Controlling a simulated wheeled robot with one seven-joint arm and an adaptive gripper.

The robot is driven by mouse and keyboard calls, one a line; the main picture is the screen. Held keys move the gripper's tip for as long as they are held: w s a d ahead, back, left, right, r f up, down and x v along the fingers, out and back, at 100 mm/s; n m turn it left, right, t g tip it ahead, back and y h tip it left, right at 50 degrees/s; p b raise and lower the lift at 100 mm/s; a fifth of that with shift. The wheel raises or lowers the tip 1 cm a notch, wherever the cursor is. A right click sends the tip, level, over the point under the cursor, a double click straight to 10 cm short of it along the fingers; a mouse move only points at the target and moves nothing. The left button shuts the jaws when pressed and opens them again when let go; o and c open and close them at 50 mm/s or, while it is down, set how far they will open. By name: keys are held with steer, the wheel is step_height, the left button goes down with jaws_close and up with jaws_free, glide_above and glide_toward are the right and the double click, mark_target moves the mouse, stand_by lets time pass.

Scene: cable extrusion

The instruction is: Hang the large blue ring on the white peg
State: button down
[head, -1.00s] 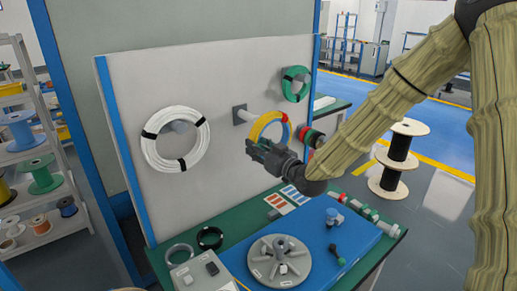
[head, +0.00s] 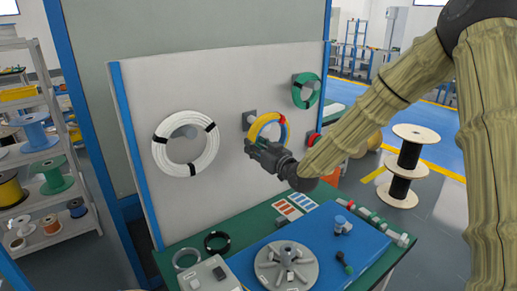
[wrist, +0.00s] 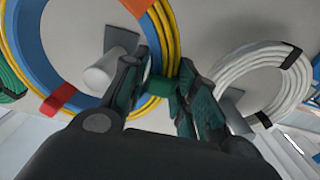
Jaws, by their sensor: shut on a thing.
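The large ring (head: 283,132) has yellow outer and blue inner strands with red and green bands. It also shows in the wrist view (wrist: 50,72). My gripper (wrist: 160,92) is shut on the ring at its green band. In the head view my gripper (head: 252,150) is at the ring's lower left, in front of the board. The white peg (wrist: 99,76), on a grey plate (wrist: 124,38), shows inside the ring's opening in the wrist view. How far the ring is over the peg cannot be told.
A white coil (head: 204,158) hangs on the board (head: 225,80) at left, and a green coil (head: 306,104) at upper right. Below, the bench holds a grey round fixture (head: 270,268), a switch box (head: 213,274) and two small rings. Wooden spools (head: 410,134) stand at right.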

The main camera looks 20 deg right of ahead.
steer(key=f+x, duration=0.1)
steer(key=x, duration=0.5)
steer(key=shift+w+b, duration=0.3)
steer(key=shift+b, duration=0.05)
stand_by(0.5)
steer(key=shift+a, duration=0.1)
steer(key=c, duration=1)
jaws_free()
steer(key=shift+c, duration=0.2)
steer(key=shift+s+f, duration=0.1)
steer(key=shift+s, duration=0.05)
steer(key=v, duration=1)
